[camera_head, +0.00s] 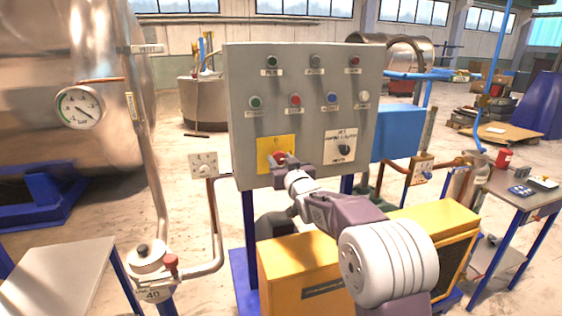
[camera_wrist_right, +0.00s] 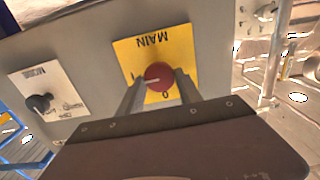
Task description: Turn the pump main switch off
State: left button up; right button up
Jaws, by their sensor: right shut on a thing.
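The pump main switch is a red round knob (camera_wrist_right: 160,76) on a yellow plate (camera_wrist_right: 140,48) marked MAIN, which appears upside down in the right wrist view. A pale line on the knob points left, toward the plate's I mark; the 0 mark is below the knob. My right gripper (camera_wrist_right: 158,84) has a finger on either side of the knob and is shut on it. In the head view the yellow plate (camera_head: 263,143) is at the panel's lower left, and my right gripper (camera_head: 281,160) partly hides the knob. My left gripper is not in view.
The grey control panel (camera_head: 300,122) carries several buttons and lamps, plus a black selector (camera_head: 343,149) right of the main switch. A yellow pump housing (camera_head: 290,262) stands below. A steel tank with a gauge (camera_head: 80,107) is left; a small table (camera_head: 520,190) is right.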

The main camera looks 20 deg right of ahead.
jog(key=n+b, duration=0.4)
jog(key=shift+a+f, duration=0.1)
jog(key=shift+f, duration=0.15)
jog(key=n+b, duration=0.3)
jog(key=n, duration=0.1)
jog(key=shift+n+b, duration=0.35)
jog(key=shift+n, duration=0.05)
jog(key=n+b, duration=0.2)
jog(key=n, duration=0.2)
jog(key=shift+a, duration=0.1)
jog(key=n+b, duration=0.1)
jog(key=n, duration=0.4)
jog(key=shift+f, duration=0.1)
jog(key=o, duration=1.2)
jog(key=shift+o, duration=0.7)
jog(key=shift+a, duration=0.1)
jog(key=shift+s, duration=0.1)
